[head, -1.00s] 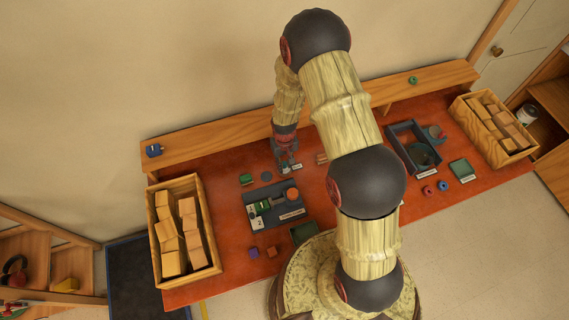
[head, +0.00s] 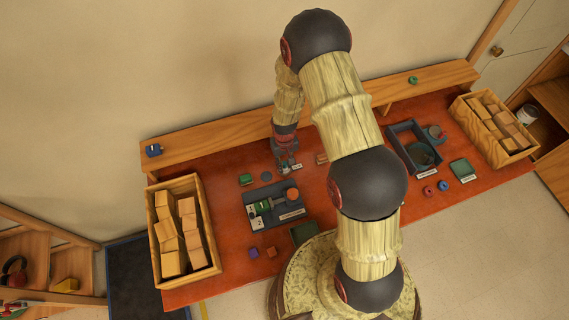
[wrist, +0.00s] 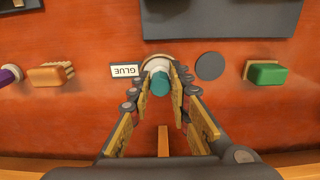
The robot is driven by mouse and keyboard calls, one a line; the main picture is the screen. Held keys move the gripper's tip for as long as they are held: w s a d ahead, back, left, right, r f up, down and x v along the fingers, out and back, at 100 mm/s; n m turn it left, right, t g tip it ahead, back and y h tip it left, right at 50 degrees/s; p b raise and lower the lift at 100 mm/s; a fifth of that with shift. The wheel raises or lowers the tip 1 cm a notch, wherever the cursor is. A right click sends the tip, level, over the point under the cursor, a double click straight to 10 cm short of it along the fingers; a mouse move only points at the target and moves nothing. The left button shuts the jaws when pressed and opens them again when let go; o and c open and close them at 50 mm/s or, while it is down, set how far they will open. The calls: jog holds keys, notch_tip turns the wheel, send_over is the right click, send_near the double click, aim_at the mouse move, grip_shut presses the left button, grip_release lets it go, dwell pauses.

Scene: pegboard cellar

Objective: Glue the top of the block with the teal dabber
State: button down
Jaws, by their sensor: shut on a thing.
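My gripper (wrist: 161,88) is shut on the teal dabber (wrist: 160,84), seen from above in the wrist view. A pale round rim shows around or behind the dabber, beside a white "GLUE" label (wrist: 125,70). Whether the dabber's tip is inside a pot is hidden. In the head view my gripper (head: 286,166) is low over the back of the red bench. I cannot tell for certain which piece is the block.
A grey disc (wrist: 210,66) and a green-topped piece (wrist: 267,74) lie right of the dabber in the wrist view; a wooden brush-like piece (wrist: 50,76) lies left. Crates of wooden blocks stand at the bench's left (head: 214,267) and right (head: 511,157). A wooden ledge (head: 220,133) runs behind.

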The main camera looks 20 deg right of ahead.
aim_at(285, 164)
jog(key=shift+r+p, duration=1.9)
jog(key=shift+r, duration=1.6)
jog(key=shift+s+f, duration=0.1)
